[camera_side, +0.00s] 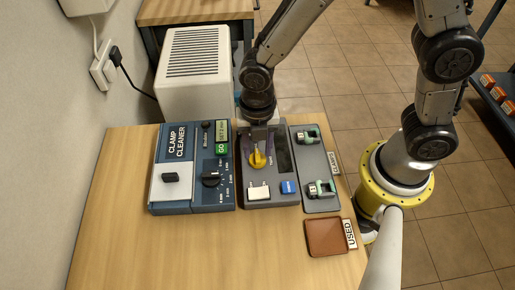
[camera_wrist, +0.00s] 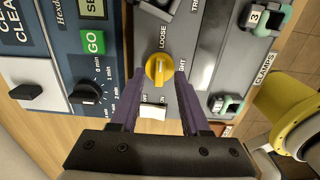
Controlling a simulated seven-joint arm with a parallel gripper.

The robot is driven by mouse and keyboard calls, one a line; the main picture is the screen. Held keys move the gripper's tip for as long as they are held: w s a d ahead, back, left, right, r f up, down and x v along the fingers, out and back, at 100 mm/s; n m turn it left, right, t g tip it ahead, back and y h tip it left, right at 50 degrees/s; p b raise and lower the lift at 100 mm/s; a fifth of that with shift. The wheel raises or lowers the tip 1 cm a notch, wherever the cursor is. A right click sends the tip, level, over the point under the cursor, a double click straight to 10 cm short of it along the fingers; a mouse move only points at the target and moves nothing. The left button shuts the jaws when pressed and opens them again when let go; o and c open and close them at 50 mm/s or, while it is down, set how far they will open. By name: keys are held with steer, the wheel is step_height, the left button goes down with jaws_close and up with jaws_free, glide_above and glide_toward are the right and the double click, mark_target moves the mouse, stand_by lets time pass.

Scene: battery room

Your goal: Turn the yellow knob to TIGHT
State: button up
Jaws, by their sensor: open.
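The yellow knob (camera_side: 257,159) sits on the dark grey panel (camera_side: 272,202) in the middle of the table. In the wrist view the knob (camera_wrist: 158,69) shows a raised grip lying roughly up and down the picture. The word LOOSE is printed above it, and a partly hidden word ending in "GHT" is to its right. My gripper (camera_wrist: 159,80) is open, with its two purple fingers on either side of the knob's lower part. The fingers look apart from the knob; their height above it is hard to tell. In the side view my gripper (camera_side: 258,142) partly covers the knob's far side.
A white switch (camera_side: 258,192) and a blue button (camera_side: 289,187) are on the same panel, near the knob. The blue clamp cleaner (camera_side: 213,197) is to the left. The clamps tray (camera_side: 323,205) and brown USED tray (camera_side: 326,238) are to the right.

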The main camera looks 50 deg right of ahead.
steer(key=shift+f, duration=0.55)
jaws_close()
